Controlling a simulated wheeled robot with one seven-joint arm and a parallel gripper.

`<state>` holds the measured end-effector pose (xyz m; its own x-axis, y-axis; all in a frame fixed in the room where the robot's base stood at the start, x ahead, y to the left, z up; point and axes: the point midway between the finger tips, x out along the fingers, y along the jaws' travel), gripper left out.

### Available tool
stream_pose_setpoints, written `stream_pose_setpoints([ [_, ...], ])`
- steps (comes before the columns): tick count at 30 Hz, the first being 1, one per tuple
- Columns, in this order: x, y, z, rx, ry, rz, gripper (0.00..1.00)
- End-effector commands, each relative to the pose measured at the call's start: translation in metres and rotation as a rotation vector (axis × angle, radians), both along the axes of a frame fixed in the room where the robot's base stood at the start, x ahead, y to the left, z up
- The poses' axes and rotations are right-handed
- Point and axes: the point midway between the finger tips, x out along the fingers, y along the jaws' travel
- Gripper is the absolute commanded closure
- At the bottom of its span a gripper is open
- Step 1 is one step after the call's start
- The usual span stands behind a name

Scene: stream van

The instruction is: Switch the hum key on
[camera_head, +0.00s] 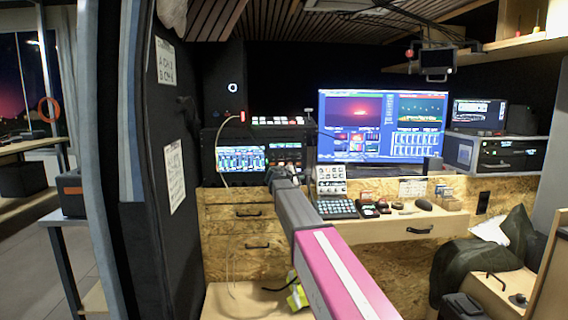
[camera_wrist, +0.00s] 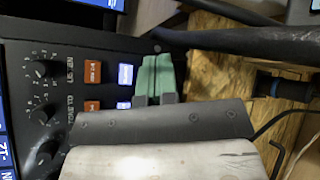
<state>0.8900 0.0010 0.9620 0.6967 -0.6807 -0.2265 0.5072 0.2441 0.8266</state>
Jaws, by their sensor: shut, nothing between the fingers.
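A dark control panel (camera_wrist: 60,50) with black knobs fills the left of the wrist view. On it are an upper orange key (camera_wrist: 93,71) and a lower orange key (camera_wrist: 92,106), with a blue-lit key (camera_wrist: 125,75) and another blue-lit key (camera_wrist: 124,104) to their right. The lettering is too small for me to tell which is the hum key. My gripper (camera_wrist: 155,80) is shut and empty, its green fingertips side by side just right of the blue-lit keys. I cannot tell whether they touch the panel. In the head view my gripper (camera_head: 281,176) is at the equipment desk, and my wrist hides the keys.
A dark bar (camera_wrist: 245,42) runs across the upper right of the wrist view, with a black cable (camera_wrist: 285,118) below. In the head view a large monitor (camera_head: 385,125) stands right of my gripper, and a keypad (camera_head: 336,208) lies on the desk. A screen (camera_head: 240,160) is to the left.

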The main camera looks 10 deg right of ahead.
Motion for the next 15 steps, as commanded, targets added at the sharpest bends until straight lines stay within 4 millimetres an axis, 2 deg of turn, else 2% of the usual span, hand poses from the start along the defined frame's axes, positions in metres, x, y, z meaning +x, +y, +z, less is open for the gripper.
stream_pose_setpoints([
  [15,-0.0016,-0.0001,-0.0001,0.000,0.000,0.000,1.00],
])
